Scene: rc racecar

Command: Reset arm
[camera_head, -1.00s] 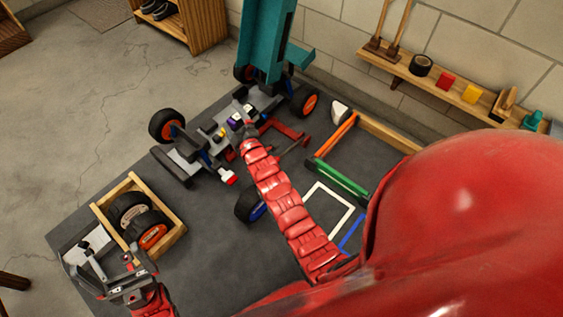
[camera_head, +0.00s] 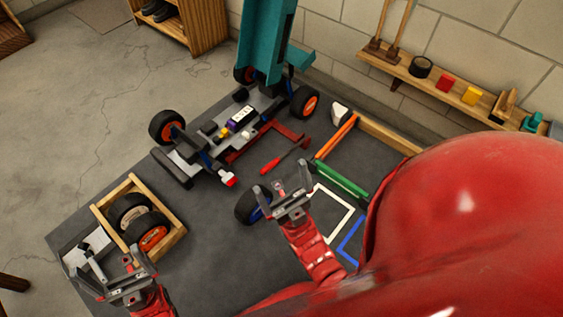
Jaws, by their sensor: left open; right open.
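My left gripper (camera_head: 108,283) is at the lower left of the head view, just in front of the wooden crate. It is open with nothing between its fingers. My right gripper (camera_head: 290,192) is open near the middle of the view, close to the loose wheel with a blue hub (camera_head: 247,207). It looks empty, and it partly covers that wheel.
The wooden crate (camera_head: 178,243) holds two wheels. A red-handled screwdriver (camera_head: 272,165) lies right of the chassis. A tray with green and orange bars (camera_head: 341,180) and a white square outline (camera_head: 347,222) are at right. A wall shelf (camera_head: 432,82) holds tools.

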